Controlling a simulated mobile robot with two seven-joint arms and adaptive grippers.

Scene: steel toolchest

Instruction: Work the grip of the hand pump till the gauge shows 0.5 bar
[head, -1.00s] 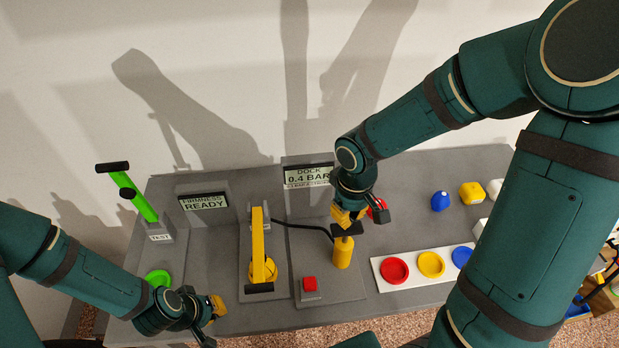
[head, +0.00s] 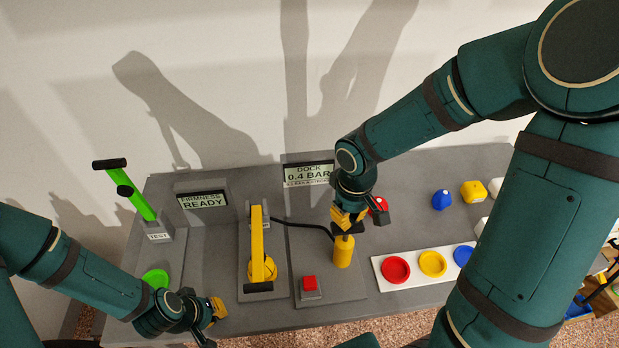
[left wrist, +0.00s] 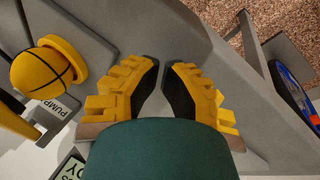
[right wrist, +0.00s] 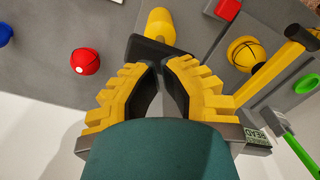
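The hand pump (head: 343,254) is a yellow upright cylinder with a black grip (head: 343,241) on top. My right gripper (head: 346,222) is at that grip, fingers pointing down. In the right wrist view its fingertips (right wrist: 160,68) close around the black grip (right wrist: 148,50), partly hiding it; the yellow cylinder (right wrist: 158,24) shows beyond. The grip sits low, close above the cylinder. The dock gauge (head: 308,175) reads 0.4 BAR. My left gripper (head: 213,322) hangs empty near the front edge at the left; in the left wrist view a gap shows between its fingers (left wrist: 162,68).
A yellow lever station (head: 257,245) stands left of the pump, with a red button (head: 310,283) between them. A firmness display (head: 203,201) reads READY. A green lever (head: 138,199) stands far left. A white tray (head: 381,268) with coloured dishes lies right. A black hose (head: 303,224) runs behind.

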